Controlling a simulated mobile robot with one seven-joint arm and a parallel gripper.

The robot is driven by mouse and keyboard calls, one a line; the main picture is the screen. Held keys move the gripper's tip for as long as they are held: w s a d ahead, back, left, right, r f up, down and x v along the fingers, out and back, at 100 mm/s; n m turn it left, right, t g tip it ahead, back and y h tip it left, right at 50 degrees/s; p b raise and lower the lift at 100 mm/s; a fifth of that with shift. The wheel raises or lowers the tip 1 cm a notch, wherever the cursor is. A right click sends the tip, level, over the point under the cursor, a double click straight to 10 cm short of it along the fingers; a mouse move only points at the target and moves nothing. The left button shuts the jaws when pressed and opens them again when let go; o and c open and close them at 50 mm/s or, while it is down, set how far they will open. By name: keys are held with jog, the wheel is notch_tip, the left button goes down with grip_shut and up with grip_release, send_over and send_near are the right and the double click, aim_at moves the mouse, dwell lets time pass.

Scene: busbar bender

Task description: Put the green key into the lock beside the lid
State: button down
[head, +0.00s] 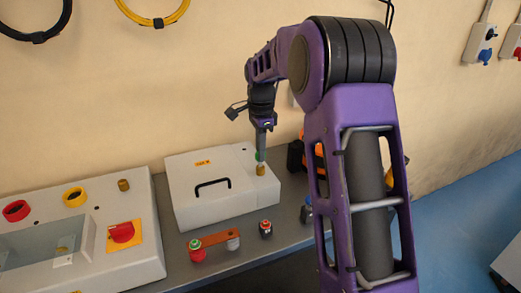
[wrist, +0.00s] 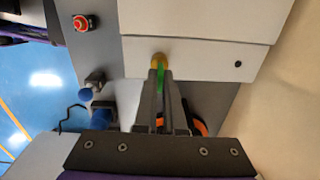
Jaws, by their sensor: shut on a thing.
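My gripper (head: 261,150) points down over the right side of the white box and is shut on the green key (head: 259,156). In the wrist view, my gripper (wrist: 162,75) holds the green key (wrist: 160,77) between its fingertips. The brass lock (head: 261,170) is on the box beside the lid (head: 207,178), which is closed and has a black handle. In the wrist view, the brass lock (wrist: 159,58) is right at the key's end. I cannot tell whether the key's tip is inside the lock or just above it.
A control panel (head: 150,235) with a red switch (head: 122,232) and another brass cylinder (head: 123,185) stands at the left. A copper-coloured bar (head: 217,239) and a small red-topped part (head: 265,229) are in front of the box. An orange and black object (head: 297,155) is at the right.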

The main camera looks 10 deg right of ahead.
jog(key=shift+f+b, duration=0.4)
jog(key=shift+f, duration=0.5)
jog(key=c, duration=0.9)
grip_release()
jog(key=r+p, duration=0.1)
jog(key=r, duration=1)
jog(key=r+p, duration=0.1)
jog(key=r, duration=0.5)
jog(key=shift+s+r+p, duration=0.25)
jog(key=shift+p, duration=0.1)
